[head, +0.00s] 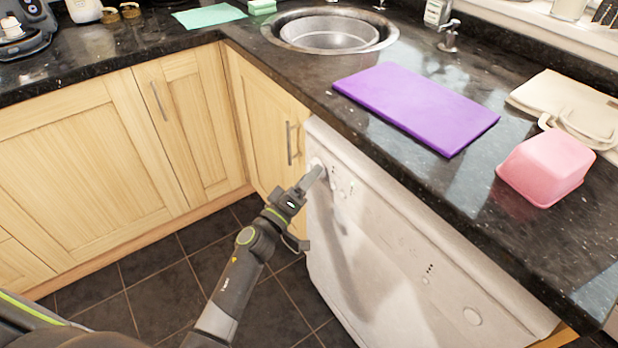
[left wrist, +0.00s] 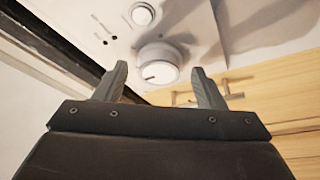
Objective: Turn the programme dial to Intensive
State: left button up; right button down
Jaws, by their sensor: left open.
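The programme dial (left wrist: 158,66) is a round white knob with a small dark pointer mark on the front of the white dishwasher (head: 385,265). In the left wrist view it sits ahead of my left gripper (left wrist: 160,85), between its two spread fingers. In the head view my left gripper (head: 312,178) reaches up to the upper left end of the dishwasher front and mostly covers the dial. The fingers are open; I cannot tell whether they touch the dial. The word Intensive is not readable. My right gripper is not in view.
A smaller round button (left wrist: 142,13) is near the dial. A cupboard handle (head: 291,143) is close to the left of my gripper. On the granite worktop (head: 300,75) lie a purple board (head: 415,105), a pink tub (head: 546,167) and a cream bag (head: 570,105). The tiled floor (head: 150,285) is clear.

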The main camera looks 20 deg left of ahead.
pick_arm(q)
jog(key=shift+w+d+r, duration=0.1)
jog(key=shift+w+d, duration=0.05)
jog(key=shift+w, duration=0.25)
jog(key=c, duration=1)
